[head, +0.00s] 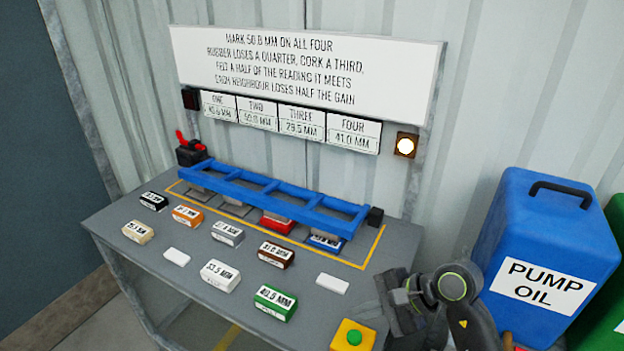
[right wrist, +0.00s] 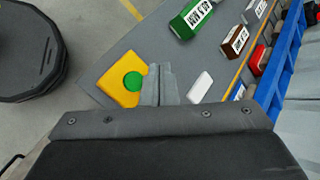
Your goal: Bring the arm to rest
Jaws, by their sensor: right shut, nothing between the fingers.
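My right gripper (head: 394,300) is at the front right corner of the grey workbench (head: 190,292), beside the yellow box with the green button (head: 352,338). In the right wrist view its fingers (right wrist: 159,84) are together and empty, between the yellow box (right wrist: 112,88) and a blank white block (right wrist: 200,87). I cannot tell whether the fingertips touch the bench. The right arm comes in from the lower right of the head view. My left gripper is not in view.
A blue frame (head: 262,192) stands at the back of the bench over several blocks. Labelled blocks, such as the green one (head: 275,302), lie in front. A sign (head: 305,62) hangs behind. A lit lamp (head: 406,145) and blue pump oil can (head: 545,240) are at right.

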